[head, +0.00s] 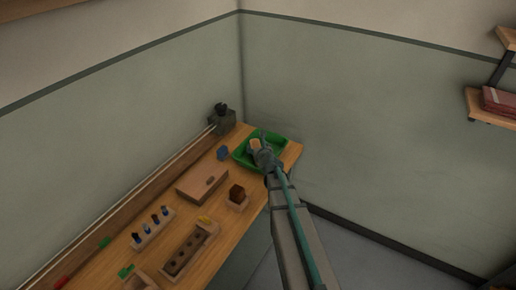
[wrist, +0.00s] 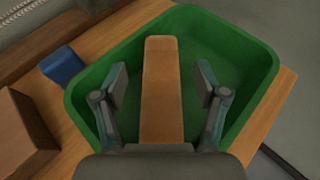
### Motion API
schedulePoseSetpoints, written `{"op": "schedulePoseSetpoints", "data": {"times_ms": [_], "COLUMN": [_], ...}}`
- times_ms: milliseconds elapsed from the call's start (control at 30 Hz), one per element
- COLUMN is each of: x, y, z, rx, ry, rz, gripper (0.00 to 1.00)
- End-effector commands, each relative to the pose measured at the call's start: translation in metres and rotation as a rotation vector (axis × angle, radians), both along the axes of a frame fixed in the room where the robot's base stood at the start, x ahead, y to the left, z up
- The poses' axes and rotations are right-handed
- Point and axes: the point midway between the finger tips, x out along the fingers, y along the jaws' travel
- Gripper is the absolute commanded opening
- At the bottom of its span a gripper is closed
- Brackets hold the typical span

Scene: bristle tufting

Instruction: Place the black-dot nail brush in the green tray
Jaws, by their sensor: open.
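The green tray (head: 279,140) sits at the far right end of the wooden bench. It fills much of the wrist view (wrist: 258,70). A tan wooden brush body (wrist: 162,88) lies over the tray floor, between my fingers; it also shows in the head view (head: 255,144). I see no black dot or bristles on its visible face, and I cannot tell whether it rests on the tray floor. My gripper (wrist: 162,92) is open, with a gap on each side of the brush. In the head view my gripper (head: 262,151) is over the tray.
A blue block (wrist: 62,66) stands just left of the tray. A wooden box (head: 203,182), a dark brown block in a small holder (head: 237,195), a rack of small bottles (head: 153,228) and a slotted holder (head: 190,248) are on the bench. A wall is behind the tray.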

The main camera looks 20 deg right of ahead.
Motion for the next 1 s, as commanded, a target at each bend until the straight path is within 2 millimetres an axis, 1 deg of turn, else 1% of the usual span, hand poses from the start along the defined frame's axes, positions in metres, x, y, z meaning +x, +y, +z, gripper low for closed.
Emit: {"op": "schedulePoseSetpoints", "data": {"times_ms": [33,67,100,167,500,600,700,800,1000], "x": [0.0,0.0,-0.008,-0.017,-0.079,-0.094,-0.104,-0.109,-0.109], "y": [0.0,0.0,0.002,0.003,0.016,0.018,0.02,0.021,0.02], "z": [0.008,0.011,0.01,0.013,0.038,0.045,0.049,0.052,0.052], "rx": [0.001,0.001,0.002,0.001,0.002,0.0,0.0,0.001,0.001], "ry": [-0.001,-0.001,-0.001,-0.001,-0.001,-0.001,0.0,0.0,0.0], "rz": [0.0,0.0,-0.001,0.0,-0.001,0.0,0.0,0.0,0.0], "gripper": [0.72,0.72,0.72,0.72,0.72,0.72,0.72,0.72,0.72]}}
